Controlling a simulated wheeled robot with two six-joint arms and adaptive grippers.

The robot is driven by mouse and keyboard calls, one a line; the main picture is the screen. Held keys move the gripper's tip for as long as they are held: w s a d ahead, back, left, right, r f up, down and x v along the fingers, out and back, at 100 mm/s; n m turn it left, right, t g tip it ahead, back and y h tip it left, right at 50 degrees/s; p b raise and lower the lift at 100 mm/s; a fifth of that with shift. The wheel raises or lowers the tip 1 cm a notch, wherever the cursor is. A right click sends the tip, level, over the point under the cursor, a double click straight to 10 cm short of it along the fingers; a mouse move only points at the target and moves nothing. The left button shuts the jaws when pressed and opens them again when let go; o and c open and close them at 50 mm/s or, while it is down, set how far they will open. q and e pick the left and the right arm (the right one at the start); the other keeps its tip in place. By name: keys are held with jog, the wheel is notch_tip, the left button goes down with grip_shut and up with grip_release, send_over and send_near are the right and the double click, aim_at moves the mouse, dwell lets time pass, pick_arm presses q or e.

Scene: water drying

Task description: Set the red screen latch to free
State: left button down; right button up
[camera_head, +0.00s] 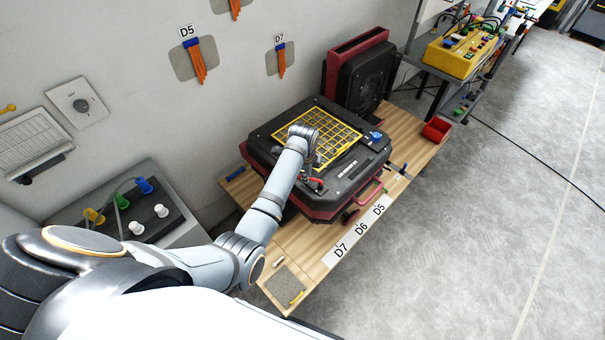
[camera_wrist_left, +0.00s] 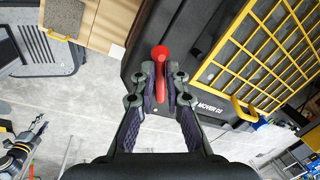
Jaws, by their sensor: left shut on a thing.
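The red screen latch (camera_wrist_left: 159,56) stands on the black top of the machine (camera_wrist_left: 194,62), beside the yellow screen grid (camera_wrist_left: 262,65). My left gripper (camera_wrist_left: 161,80) is shut on the latch, with one finger on each side of it. In the head view the same gripper (camera_head: 311,178) is at the front edge of the machine (camera_head: 352,178), partly hidden by my wrist. A bit of red from the latch (camera_head: 318,183) shows there. The yellow grid (camera_head: 335,128) lies flat in the machine's top. My right gripper is in neither view.
The machine rests on a wooden bench (camera_head: 285,243) with labels D7, D6 and D5. A blue knob (camera_head: 376,135) sits on its right. A red bin (camera_head: 436,130) is at the bench's right end. The floor to the right is mostly clear.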

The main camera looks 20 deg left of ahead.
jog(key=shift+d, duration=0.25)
pick_arm(q)
jog(key=c, duration=1.4)
grip_release()
jog(key=shift+o, duration=0.2)
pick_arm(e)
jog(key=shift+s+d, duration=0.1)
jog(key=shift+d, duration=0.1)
pick_arm(q)
jog(key=shift+r, duration=0.15)
notch_tip(320, 180, up, 12)
jog(key=s, duration=0.2)
jog(key=shift+s+d+f, duration=0.15)
jog(key=shift+s+f, duration=0.05)
jog(key=shift+f, duration=0.05)
